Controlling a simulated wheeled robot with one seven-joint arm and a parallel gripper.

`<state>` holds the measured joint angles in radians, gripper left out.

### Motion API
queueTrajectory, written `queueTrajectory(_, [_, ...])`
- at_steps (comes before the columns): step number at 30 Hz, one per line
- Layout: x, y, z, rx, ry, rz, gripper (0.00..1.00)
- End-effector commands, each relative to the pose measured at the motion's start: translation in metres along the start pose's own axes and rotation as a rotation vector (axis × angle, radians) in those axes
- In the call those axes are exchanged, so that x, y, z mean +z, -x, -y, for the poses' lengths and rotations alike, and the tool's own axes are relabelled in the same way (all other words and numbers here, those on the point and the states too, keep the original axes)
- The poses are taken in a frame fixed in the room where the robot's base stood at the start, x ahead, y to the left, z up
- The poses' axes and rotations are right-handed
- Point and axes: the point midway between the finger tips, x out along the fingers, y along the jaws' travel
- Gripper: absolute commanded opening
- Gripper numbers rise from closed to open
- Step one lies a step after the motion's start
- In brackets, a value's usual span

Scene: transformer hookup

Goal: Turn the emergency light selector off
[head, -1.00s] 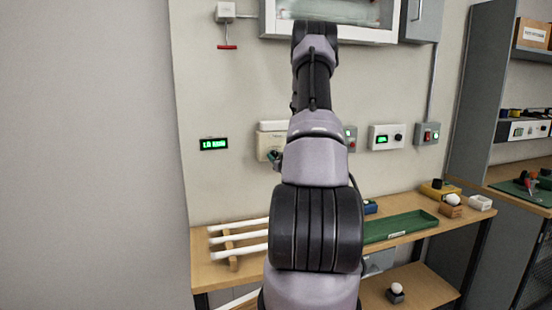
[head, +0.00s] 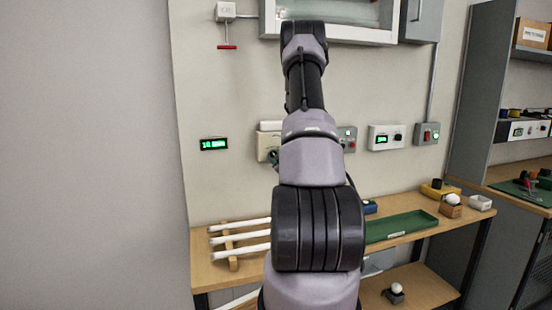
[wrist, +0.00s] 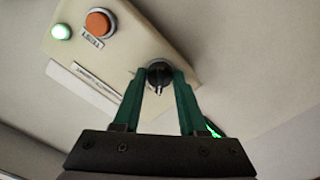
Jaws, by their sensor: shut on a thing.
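The emergency light unit is a beige box (wrist: 135,50) on the wall, tilted in the wrist view. Its black selector knob (wrist: 158,72) sits near one end of the box. My gripper (wrist: 160,80) has its green fingers closed on the two sides of the knob. A pale mark shows on the knob between the fingers. In the head view, the box (head: 268,145) is partly covered by my arm, and the knob and most of the gripper are hidden.
The box also carries an orange button (wrist: 100,23) labelled TEST and a lit green lamp (wrist: 61,32). A green display (head: 214,144) hangs left of the box. Other control boxes (head: 386,138) are to the right. White tubes (head: 240,240) lie on the bench below.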

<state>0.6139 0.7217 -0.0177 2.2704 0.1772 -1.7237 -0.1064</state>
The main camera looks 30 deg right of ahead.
Motion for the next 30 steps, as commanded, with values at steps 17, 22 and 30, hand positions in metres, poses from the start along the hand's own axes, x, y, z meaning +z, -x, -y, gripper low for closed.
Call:
queueTrajectory(17, [0.0004,0.0004,0.0004,-0.001,0.017,0.001,0.68])
queueTrajectory(22, [0.0003,0.0003,0.0003,-0.001,0.017,0.000,0.71])
queueTrajectory(30, [0.0008,0.0087,0.0001,-0.001,0.016,0.002,0.71])
